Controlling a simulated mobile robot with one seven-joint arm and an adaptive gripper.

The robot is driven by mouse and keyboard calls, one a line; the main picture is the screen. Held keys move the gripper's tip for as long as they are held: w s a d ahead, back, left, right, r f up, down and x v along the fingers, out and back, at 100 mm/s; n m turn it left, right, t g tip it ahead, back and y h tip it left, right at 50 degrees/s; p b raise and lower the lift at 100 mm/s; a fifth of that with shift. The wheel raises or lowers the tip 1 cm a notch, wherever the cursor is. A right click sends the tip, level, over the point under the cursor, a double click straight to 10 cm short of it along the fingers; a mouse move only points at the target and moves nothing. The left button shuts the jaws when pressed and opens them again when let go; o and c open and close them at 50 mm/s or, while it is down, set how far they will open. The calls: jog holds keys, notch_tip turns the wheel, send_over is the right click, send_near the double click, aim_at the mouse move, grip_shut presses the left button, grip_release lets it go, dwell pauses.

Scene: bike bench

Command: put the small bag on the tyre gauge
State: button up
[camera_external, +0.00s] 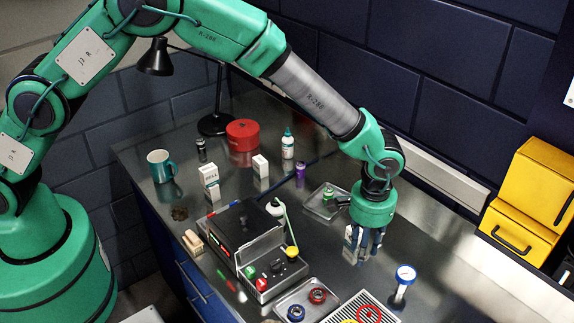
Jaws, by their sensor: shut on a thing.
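My gripper (365,250) points down over the right part of the steel bench. Its fingers are shut on a small whitish thing (351,236), which shows at their left side. The fingers partly hide it, so I cannot tell for sure that it is the small bag, or whether it touches the bench. What looks like the tyre gauge (405,273), with a round white dial, a blue rim and a dark stem, stands upright to the right of and nearer than my gripper, apart from it.
A tray with a green-topped jar (328,194) is left of my gripper. A tray with blue and red rings (317,295) and a ribbed white tray (342,314) lie in front. Yellow bins (525,205) are at right.

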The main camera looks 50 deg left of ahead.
jog(key=shift+s+a+r, duration=0.15)
jog(key=shift+s, duration=0.9)
jog(key=shift+s+a+r, duration=0.1)
jog(key=shift+s+a, duration=0.05)
jog(key=shift+s, duration=0.9)
jog(key=shift+w, duration=0.1)
jog(key=p, duration=0.3)
send_over(407, 273)
jog(key=shift+w+f, duration=0.1)
jog(key=shift+f, duration=0.65)
jog(key=shift+f+p, duration=0.35)
jog(key=shift+f, duration=1.45)
jog(key=shift+f, duration=0.15)
jog(key=o, duration=0.8)
